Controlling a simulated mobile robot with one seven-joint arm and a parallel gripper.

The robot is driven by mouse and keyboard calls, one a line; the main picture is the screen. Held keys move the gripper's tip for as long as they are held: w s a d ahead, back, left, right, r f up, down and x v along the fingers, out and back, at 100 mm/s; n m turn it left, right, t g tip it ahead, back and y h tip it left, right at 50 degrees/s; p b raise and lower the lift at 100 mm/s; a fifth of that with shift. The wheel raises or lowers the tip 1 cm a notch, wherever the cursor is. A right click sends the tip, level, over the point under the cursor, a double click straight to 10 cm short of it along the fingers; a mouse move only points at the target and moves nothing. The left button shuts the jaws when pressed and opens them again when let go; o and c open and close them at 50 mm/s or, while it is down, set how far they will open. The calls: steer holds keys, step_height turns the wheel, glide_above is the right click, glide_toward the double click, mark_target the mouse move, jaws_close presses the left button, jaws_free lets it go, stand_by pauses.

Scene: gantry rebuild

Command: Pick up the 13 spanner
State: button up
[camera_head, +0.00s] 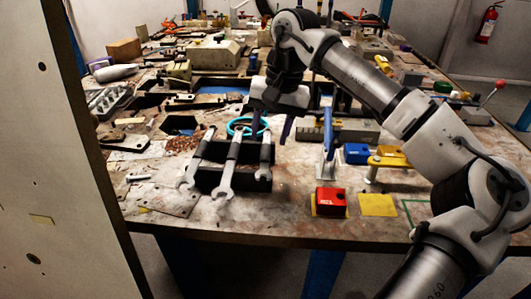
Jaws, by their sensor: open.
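Several metal spanners lie side by side on a black holder (243,183) near the front of the bench. The left spanner (196,160) and the middle spanner (230,166) show their open jaws toward the front edge. The right spanner (265,153) is partly hidden near my gripper. No size marks are readable, so I cannot tell which is the 13. My gripper (270,126) points down over the back end of the right spanner, with its fingers apart. I see no object held between them.
A turquoise ring (241,126) lies behind the spanners. To the right are a red block (331,201), a blue block (356,154) and a yellow clamp-like part (390,159). The back of the bench is cluttered. A pale panel (50,150) stands at left.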

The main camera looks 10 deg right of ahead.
mark_target(266, 150)
steer(key=f, duration=0.4)
steer(key=shift+w+a+f+p, duration=0.25)
steer(key=shift+w+f+p, duration=0.05)
jaws_close()
